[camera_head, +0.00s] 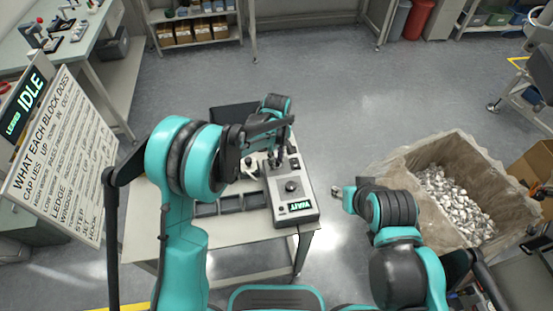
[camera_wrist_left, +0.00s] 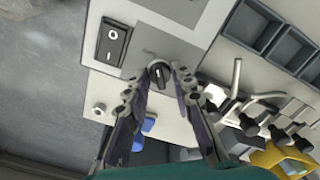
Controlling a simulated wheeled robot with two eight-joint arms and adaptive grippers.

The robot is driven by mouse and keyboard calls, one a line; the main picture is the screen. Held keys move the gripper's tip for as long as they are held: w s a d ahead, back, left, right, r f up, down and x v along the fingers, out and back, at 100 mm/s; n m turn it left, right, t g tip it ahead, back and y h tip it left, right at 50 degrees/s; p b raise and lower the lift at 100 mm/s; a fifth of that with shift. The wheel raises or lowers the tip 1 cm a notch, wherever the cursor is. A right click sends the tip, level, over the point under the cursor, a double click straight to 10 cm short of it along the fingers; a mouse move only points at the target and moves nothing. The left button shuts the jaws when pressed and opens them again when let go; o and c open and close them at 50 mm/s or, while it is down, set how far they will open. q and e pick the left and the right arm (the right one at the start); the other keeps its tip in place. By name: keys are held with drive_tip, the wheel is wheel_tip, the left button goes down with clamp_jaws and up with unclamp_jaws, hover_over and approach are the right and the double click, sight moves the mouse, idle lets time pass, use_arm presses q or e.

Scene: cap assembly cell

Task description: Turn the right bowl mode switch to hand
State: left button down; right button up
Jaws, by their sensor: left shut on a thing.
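A grey control box (camera_head: 310,212) stands on the table and has a lit WAIT display. My left gripper (camera_head: 277,158) reaches down over the far end of the box. In the left wrist view, a black rotary switch (camera_wrist_left: 158,75) sits on a grey panel between the fingertips of my left gripper (camera_wrist_left: 166,79), which is shut on it. The label beside the switch is too small to read. In the head view the gripper hides this switch. My right gripper (camera_head: 344,197) is in the air right of the box, away from it; its finger opening is unclear.
A second black knob (camera_head: 291,187) is nearer on the box. A black rocker switch (camera_wrist_left: 113,44) is beside the gripped one. Grey trays (camera_head: 230,204) lie left of the box. A large lined bin (camera_head: 404,168) of metal parts stands at right. An IDLE sign board (camera_head: 62,150) is at left.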

use_arm(q)
drive_tip(key=m, duration=0.4)
drive_tip(key=shift+m, duration=0.3)
drive_tip(key=m+b, duration=0.1)
drive_tip(key=m, duration=0.2)
drive_tip(key=shift+m, duration=0.3)
drive_tip(key=m, duration=0.4)
drive_tip(key=shift+m, duration=2.1)
drive_tip(key=c, duration=1.3)
unclamp_jaws()
